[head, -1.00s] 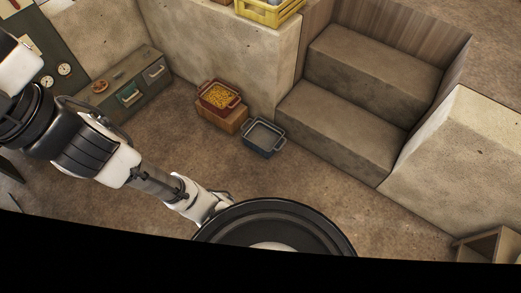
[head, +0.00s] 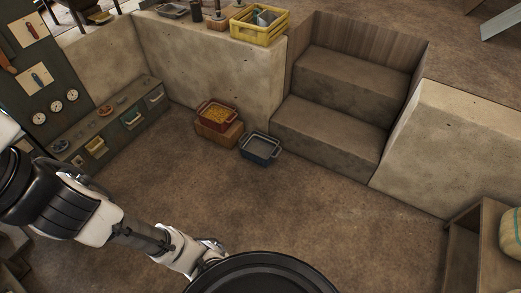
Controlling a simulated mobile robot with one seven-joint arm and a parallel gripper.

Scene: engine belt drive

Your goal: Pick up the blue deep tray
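The blue deep tray (head: 260,149) stands on the brown floor near the foot of the steps, just right of a red tray on a low wooden block. It is dark blue outside with a pale grey inside, has handles at its ends and looks empty. My gripper (head: 217,246) is at the end of the white and black arm at the lower left, well short of the tray. Its fingers are small and partly hidden behind a round black part of my body, so I cannot tell whether they are open.
Stone steps (head: 328,133) rise behind the blue tray. A low drawer cabinet (head: 110,125) lines the left wall. A wooden shelf (head: 462,250) stands lower right. The floor between is clear.

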